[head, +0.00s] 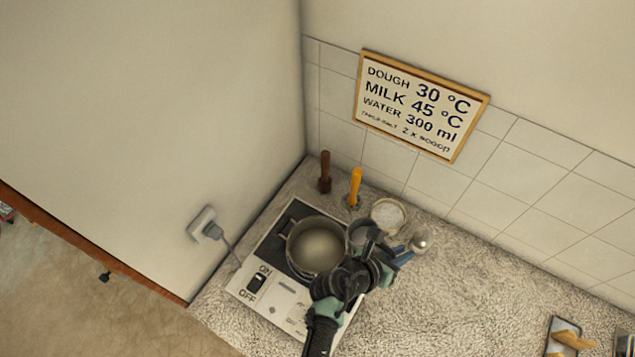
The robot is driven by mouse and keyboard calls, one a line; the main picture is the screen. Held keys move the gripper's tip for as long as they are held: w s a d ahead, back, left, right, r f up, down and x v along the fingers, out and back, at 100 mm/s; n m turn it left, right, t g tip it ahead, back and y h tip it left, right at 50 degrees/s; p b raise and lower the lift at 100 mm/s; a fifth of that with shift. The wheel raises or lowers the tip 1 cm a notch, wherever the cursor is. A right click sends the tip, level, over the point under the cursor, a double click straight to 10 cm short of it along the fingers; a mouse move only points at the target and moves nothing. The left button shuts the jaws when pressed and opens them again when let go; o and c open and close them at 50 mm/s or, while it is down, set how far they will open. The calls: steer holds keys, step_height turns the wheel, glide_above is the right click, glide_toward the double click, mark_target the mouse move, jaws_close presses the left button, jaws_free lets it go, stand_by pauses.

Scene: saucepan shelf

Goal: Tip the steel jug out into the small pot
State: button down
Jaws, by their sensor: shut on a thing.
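The small steel pot (317,245) sits on the hotplate (268,247), open side up, with a pale, smooth inside; I cannot tell what is in it. The steel jug (361,231) is just right of the pot, its grey rim showing behind my gripper (374,243). My gripper is shut on the jug. My wrist and fingers cover most of the jug, so its tilt and contents are hidden.
A bowl of white stuff (388,214), a round metal thing (420,240) and a blue item (403,256) stand close right of my gripper. A brown-handled tool (325,172) and a yellow-handled one (355,187) stand behind. The counter's right side is mostly clear.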

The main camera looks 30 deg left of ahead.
mark_target(388, 247)
steer(key=a+h+b, duration=0.1)
steer(key=b, duration=0.1)
steer(key=a+r+n+t+b, duration=0.1)
steer(key=b, duration=0.1)
steer(key=shift+s+h, duration=0.35)
steer(key=shift+h, duration=0.05)
steer(key=shift+r, duration=0.25)
steer(key=shift+w+a, duration=0.1)
steer(key=shift+s+a+b, duration=0.15)
steer(key=shift+s+b, duration=0.05)
steer(key=shift+b, duration=0.35)
steer(key=shift+w+a+t+h+b, duration=0.1)
steer(key=shift+a+t+h+b, duration=0.15)
steer(key=shift+b, duration=0.3)
steer(key=shift+r+n+h, duration=0.25)
steer(key=shift+r+n, duration=0.05)
steer(key=shift+a+b, duration=0.1)
steer(key=shift+b, duration=0.25)
